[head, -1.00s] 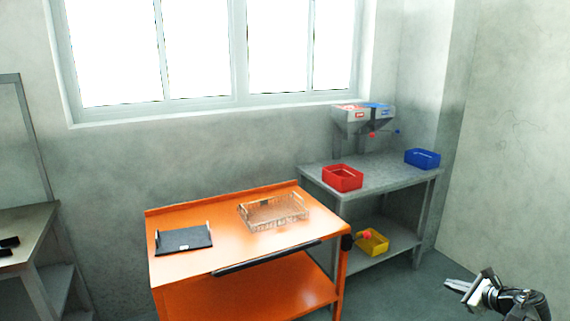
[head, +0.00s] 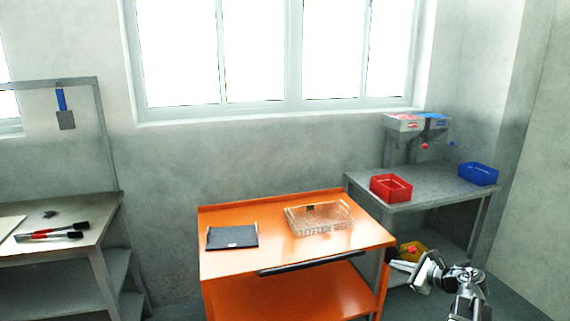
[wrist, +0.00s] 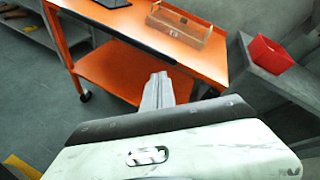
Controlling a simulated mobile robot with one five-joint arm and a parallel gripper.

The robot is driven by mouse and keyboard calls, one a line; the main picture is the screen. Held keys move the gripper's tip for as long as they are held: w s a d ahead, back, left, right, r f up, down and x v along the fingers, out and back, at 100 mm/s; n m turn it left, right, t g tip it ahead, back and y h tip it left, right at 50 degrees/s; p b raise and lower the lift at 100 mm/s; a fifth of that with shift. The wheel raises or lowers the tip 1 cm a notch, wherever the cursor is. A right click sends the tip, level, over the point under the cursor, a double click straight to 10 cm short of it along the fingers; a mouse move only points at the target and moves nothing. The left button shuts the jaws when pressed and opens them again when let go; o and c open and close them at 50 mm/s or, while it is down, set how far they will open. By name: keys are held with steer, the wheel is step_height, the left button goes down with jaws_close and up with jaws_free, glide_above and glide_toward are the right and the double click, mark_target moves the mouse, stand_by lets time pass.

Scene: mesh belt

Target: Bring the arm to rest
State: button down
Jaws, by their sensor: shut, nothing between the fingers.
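My gripper (head: 396,266) is at the lower right of the head view, in front of the lower part of the grey metal table and to the right of the orange cart. In the wrist view my gripper (wrist: 156,88) shows as closed fingers pointing toward the orange cart (wrist: 105,72). It is shut and empty, and the fingers touch nothing that I can see.
The orange cart (head: 290,264) carries a black tray (head: 232,238) and a clear crate (head: 320,232). The grey table (head: 425,188) holds a red bin (head: 391,188) and a blue bin (head: 478,173). A yellow bin (head: 408,246) is on its lower shelf. A workbench (head: 88,245) stands left.

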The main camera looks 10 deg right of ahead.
steer(key=w+a+r+m+t+h+p, duration=0.2)
steer(key=w+a+r+m+t, duration=0.1)
steer(key=w+a+r+m, duration=0.75)
steer(key=w+a+r+m+t+h+p, duration=0.25)
steer(key=w+a+r+m+t, duration=0.35)
steer(key=a, duration=0.7)
steer(key=s+a+f+m+g+h+p, duration=0.1)
steer(key=s+a+f+m+g+h, duration=0.2)
steer(key=f+m+g, duration=0.55)
steer(key=s+a+f+m+g+p, duration=0.1)
steer(key=s+a+f+m+g, duration=0.3)
steer(key=f+m, duration=0.65)
steer(key=s+a+f+m+g+y, duration=0.1)
steer(key=s+m+g, duration=0.3)
steer(key=s, duration=0.4)
steer(key=s+a+f+m+g+y, duration=0.2)
steer(key=s+a+f+m+g, duration=0.1)
steer(key=s, duration=0.6)
steer(key=f+m+g, duration=0.1)
steer(key=m+g, duration=0.1)
steer(key=m, duration=0.1)
steer(key=shift+f, duration=0.15)
